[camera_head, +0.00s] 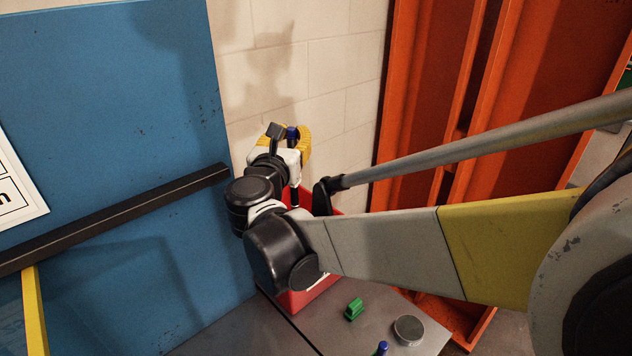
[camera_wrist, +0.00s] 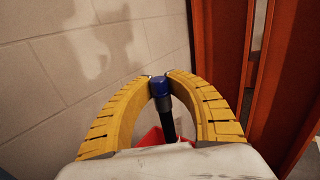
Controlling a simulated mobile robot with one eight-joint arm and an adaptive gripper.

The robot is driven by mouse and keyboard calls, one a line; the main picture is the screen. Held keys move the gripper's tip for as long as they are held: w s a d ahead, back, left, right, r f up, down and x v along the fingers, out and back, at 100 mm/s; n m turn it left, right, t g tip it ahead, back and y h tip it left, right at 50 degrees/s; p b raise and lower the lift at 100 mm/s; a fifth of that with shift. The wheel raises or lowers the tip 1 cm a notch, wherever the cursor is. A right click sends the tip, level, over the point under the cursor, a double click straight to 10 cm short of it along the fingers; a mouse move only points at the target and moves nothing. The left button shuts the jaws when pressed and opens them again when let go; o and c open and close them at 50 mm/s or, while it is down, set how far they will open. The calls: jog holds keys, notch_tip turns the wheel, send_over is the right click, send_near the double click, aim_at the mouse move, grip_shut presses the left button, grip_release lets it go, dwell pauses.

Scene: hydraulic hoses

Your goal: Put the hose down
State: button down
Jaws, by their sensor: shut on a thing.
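The hose (camera_wrist: 168,124) is a dark, slim piece with a blue end (camera_wrist: 159,88) at the top. In the wrist view it hangs below the tips of my gripper (camera_wrist: 160,75), whose two curved yellow fingers close around the blue end. In the head view my gripper (camera_head: 298,140) is raised near the light wall, with the blue end (camera_head: 292,133) beside a yellow finger. The hose's lower end is hidden in both views.
A red container (camera_head: 305,296), partly hidden by my arm, stands on a grey table (camera_head: 215,336); its red also shows below the hose in the wrist view (camera_wrist: 152,138). A green piece (camera_head: 354,309), a grey disc (camera_head: 408,330) and a blue-topped piece (camera_head: 382,348) sit nearby. A blue panel (camera_head: 130,120) stands left.

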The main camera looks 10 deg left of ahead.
notch_tip(320, 180, down, 16)
jog(key=b, duration=0.7)
jog(key=shift+r, duration=0.15)
jog(key=shift+b, duration=0.3)
jog(key=c, duration=1.2)
grip_release()
jog(key=shift+c, duration=0.2)
